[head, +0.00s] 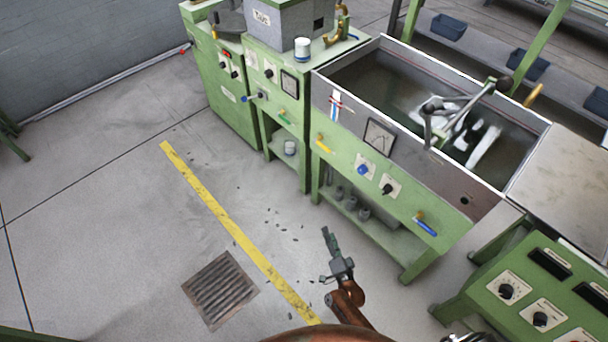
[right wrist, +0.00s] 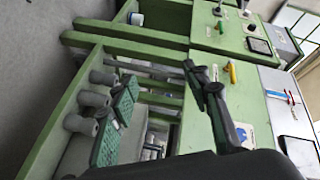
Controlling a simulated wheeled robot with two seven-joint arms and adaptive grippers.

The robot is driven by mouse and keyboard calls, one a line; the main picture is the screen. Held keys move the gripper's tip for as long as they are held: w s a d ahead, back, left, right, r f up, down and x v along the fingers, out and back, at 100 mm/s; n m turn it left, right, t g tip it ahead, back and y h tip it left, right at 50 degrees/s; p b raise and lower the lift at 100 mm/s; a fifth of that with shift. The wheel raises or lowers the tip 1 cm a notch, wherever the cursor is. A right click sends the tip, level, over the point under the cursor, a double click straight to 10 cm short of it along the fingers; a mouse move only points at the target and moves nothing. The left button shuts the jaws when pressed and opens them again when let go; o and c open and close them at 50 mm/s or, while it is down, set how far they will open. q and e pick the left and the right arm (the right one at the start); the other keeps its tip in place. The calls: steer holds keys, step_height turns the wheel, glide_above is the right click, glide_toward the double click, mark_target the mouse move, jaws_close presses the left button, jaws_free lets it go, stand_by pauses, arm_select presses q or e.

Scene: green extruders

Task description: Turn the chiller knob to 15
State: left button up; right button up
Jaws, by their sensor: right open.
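The green trough machine (head: 345,150) has a front panel with a blue knob (head: 362,170) and a black knob (head: 388,188), each on a white plate. The plate lettering is too small to read, so I cannot tell which is the chiller knob or its setting. My right gripper (head: 330,240) is open and empty, in front of and below the panel, apart from both knobs. In the right wrist view its dark finger (right wrist: 210,95) crosses the green panel and covers part of a white plate (right wrist: 246,134). My left gripper is not in view.
Yellow (head: 324,144) and blue-handled (head: 426,226) valves stick out from the panel. Grey pots (head: 350,203) stand on the lower shelf. Another control panel (head: 530,300) stands at the lower right.

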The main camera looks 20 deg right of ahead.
steer(key=w+d+r+m+t+h+b, duration=0.25)
steer(key=w+r+m+h+b, duration=0.25)
steer(key=w+r+m, duration=0.35)
steer(key=m+g+h+b, duration=0.85)
steer(key=m+h, duration=0.45)
steer(key=m, duration=1)
glide_toward(361, 172)
steer(key=d, duration=0.1)
steer(key=b+x, duration=0.1)
steer(key=x, duration=0.3)
steer(key=b+x, duration=0.1)
steer(key=x, duration=0.2)
steer(key=shift+w+d+r, duration=0.1)
steer(key=shift+w+r, duration=0.05)
steer(key=shift+w, duration=0.35)
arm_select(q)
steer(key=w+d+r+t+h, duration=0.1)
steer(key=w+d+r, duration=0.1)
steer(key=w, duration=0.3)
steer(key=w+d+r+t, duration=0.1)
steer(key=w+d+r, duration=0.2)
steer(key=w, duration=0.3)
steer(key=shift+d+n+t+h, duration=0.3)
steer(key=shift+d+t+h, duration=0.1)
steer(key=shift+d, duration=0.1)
arm_select(e)
steer(key=shift+c, duration=0.2)
steer(key=c, duration=1.1)
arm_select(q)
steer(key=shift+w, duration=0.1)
